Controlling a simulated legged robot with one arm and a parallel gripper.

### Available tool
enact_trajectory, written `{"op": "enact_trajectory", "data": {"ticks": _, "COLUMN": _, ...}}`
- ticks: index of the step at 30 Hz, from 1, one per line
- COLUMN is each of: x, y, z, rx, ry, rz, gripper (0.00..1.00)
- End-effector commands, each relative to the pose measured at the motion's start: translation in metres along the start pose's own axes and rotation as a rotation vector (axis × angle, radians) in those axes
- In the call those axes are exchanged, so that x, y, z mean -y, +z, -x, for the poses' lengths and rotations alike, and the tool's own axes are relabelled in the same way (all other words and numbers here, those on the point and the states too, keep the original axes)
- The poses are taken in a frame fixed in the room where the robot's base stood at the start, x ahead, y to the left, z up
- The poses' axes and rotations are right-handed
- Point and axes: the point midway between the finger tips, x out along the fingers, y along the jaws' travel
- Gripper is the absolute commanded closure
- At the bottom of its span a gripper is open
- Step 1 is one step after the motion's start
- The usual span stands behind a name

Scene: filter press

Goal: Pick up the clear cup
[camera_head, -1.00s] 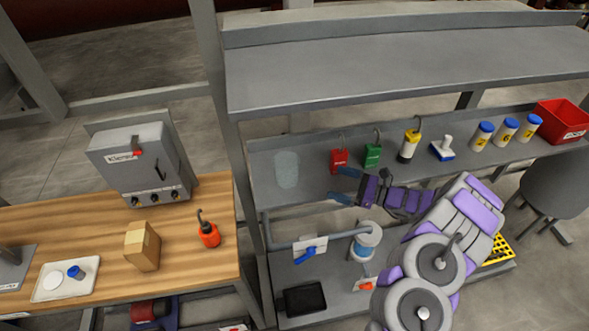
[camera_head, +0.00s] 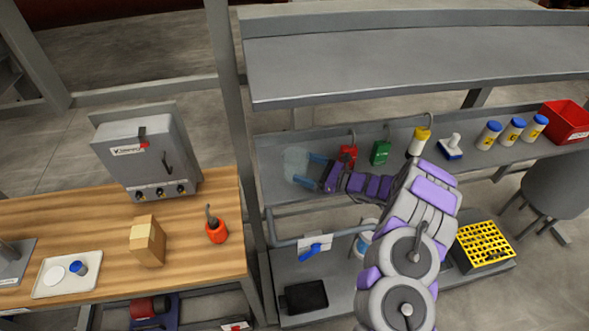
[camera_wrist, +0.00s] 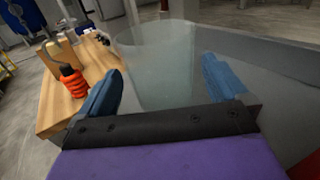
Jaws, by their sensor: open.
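The clear cup (camera_head: 296,162) stands upright near the left end of the grey middle shelf (camera_head: 275,192). It is see-through and faint. My gripper (camera_head: 312,170) is open, its blue fingers pointing left at the cup. In the wrist view the cup (camera_wrist: 158,65) is straight ahead, and the two blue fingers of my gripper (camera_wrist: 160,85) flank its sides with visible gaps.
An orange object (camera_head: 215,230) sits on the wooden bench.

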Motion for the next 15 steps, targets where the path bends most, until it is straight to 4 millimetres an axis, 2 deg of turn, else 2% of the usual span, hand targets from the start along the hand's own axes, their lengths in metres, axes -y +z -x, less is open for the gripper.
{"op": "enact_trajectory", "data": {"ticks": 15, "x": -0.001, "y": 0.005, "z": -0.044, "rx": 0.007, "ry": 0.0, "rz": -0.004, "gripper": 0.0}}
